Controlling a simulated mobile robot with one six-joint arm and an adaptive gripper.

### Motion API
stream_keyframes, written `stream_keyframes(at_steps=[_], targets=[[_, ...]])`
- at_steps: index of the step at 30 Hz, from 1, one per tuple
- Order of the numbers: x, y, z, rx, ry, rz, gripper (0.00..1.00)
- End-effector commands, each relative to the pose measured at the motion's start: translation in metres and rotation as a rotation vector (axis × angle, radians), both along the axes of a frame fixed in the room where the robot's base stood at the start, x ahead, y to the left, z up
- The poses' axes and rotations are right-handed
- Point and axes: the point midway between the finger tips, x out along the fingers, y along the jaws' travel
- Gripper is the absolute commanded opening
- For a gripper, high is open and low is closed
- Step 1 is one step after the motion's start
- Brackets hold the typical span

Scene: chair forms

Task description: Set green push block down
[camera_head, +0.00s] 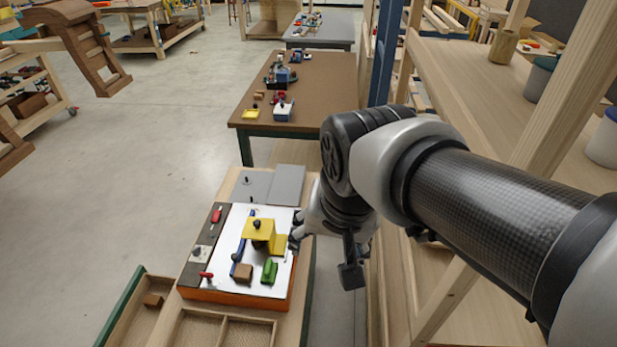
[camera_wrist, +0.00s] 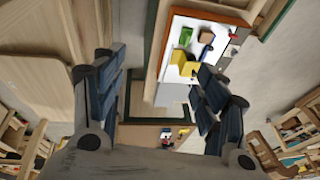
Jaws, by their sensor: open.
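The green push block (camera_head: 269,271) stands on the white board top (camera_head: 222,275) of an orange-sided box, near its front right. It also shows in the wrist view (camera_wrist: 185,37), near the upper middle, apart from my fingers. My gripper (camera_head: 296,236) is over the right edge of the board, beside the yellow block (camera_head: 258,232). In the wrist view my gripper (camera_wrist: 163,75) has its dark fingers spread wide with nothing between them. My wrist hides part of the board's right side.
A brown block (camera_head: 243,272) and a blue piece (camera_head: 237,252) sit near the green one. Red-handled pieces lie on the dark left strip. A wooden compartment tray (camera_head: 195,329) is in front. Wooden shelving (camera_head: 475,95) stands close on the right; open floor lies left.

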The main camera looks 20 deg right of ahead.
Motion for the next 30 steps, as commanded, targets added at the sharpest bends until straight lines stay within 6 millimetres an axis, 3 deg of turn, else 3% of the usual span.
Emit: stream_keyframes(at_steps=[3,9,23,26,30], targets=[[-0.042,-0.008,0.003,-0.073,-0.053,0.189,0.66],[-0.077,-0.012,-0.004,-0.158,-0.091,0.384,0.66],[-0.082,-0.013,-0.011,-0.174,-0.095,0.42,0.66],[-0.082,-0.013,-0.025,-0.174,-0.095,0.419,0.66],[-0.082,-0.013,-0.059,-0.174,-0.095,0.419,0.66]])
